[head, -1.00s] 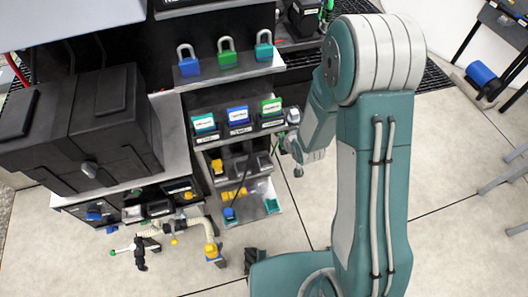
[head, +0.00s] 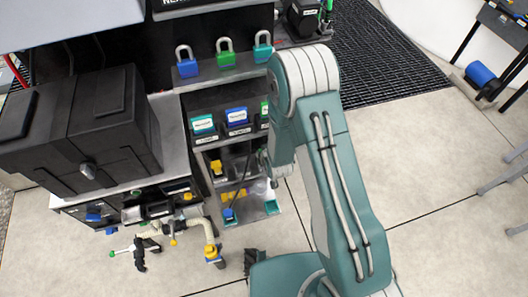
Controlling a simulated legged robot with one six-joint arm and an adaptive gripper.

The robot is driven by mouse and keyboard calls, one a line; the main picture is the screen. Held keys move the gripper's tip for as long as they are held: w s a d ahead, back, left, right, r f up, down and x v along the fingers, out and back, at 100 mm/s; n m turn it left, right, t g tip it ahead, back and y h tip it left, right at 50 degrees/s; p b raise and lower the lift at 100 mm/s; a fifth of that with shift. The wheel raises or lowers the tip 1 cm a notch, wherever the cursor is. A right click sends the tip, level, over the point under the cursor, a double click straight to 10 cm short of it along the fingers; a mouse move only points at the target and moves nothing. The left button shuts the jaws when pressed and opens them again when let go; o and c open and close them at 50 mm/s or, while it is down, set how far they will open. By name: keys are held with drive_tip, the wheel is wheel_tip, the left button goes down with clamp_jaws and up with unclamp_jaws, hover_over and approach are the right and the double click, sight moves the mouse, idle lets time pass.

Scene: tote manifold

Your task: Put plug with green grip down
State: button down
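My arm reaches up from the bottom right and bends down at its elbow toward the shelf unit. My gripper (head: 268,166) is only partly seen beside the right edge of the shelves, mostly behind my arm. Its fingers are too small and covered to read, and I cannot see anything held in it. I cannot make out a plug with a green grip for certain. A small green-tipped piece (head: 113,253) sticks out left of the pipework at lower left. A green part (head: 327,12) also shows by the black device at the top.
Blue, green and teal padlocks (head: 226,52) stand on the upper shelf. Labelled boxes (head: 236,117) stand on the shelf below. A lower shelf (head: 245,205) holds yellow, blue and teal parts. A black case (head: 85,130) stands at left.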

drive_tip(key=shift+c, duration=2.1)
unclamp_jaws()
drive_tip(key=v, duration=1.2)
